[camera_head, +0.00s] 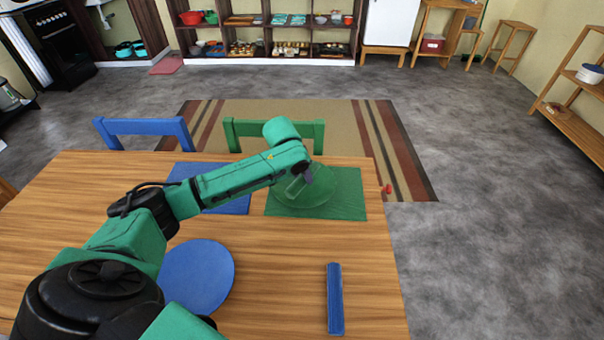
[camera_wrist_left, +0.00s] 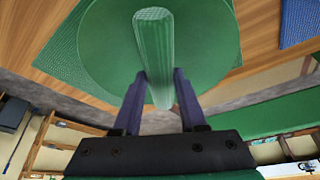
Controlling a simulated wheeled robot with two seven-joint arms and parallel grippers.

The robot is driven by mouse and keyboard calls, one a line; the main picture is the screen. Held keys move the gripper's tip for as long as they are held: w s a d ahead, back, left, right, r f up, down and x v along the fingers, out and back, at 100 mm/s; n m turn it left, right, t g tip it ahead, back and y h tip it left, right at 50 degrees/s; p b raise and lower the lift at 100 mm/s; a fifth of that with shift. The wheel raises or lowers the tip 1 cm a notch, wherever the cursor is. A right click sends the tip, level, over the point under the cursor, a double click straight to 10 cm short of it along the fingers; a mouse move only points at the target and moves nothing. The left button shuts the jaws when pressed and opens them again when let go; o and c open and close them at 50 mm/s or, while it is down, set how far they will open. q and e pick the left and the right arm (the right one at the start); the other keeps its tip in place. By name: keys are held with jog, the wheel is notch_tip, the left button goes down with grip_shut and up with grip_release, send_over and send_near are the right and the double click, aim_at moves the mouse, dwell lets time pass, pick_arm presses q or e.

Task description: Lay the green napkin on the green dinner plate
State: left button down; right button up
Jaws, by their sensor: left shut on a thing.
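The green dinner plate (camera_head: 318,198) lies on a green placemat (camera_head: 345,208) at the far right of the wooden table. My left gripper (camera_head: 303,182) is over the plate. In the left wrist view, its two fingers (camera_wrist_left: 159,76) are shut on the green napkin (camera_wrist_left: 153,40), a long narrow folded strip. The napkin appears in front of the green plate (camera_wrist_left: 100,55), its far end over the plate's middle. I cannot tell whether it touches the plate. My right gripper is not in view.
A blue plate (camera_head: 198,277) and a folded blue napkin (camera_head: 335,300) lie on the near part of the table (camera_head: 285,270). A blue placemat (camera_head: 236,204) lies under my arm. Blue (camera_head: 145,126) and green (camera_head: 245,128) chairs stand at the far edge.

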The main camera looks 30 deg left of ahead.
pick_arm(q)
jog(key=shift+f, duration=0.3)
jog(key=shift+c, duration=1.9)
grip_release()
jog(key=shift+f, duration=0.1)
jog(key=v, duration=1.4)
jog(key=shift+r, duration=0.3)
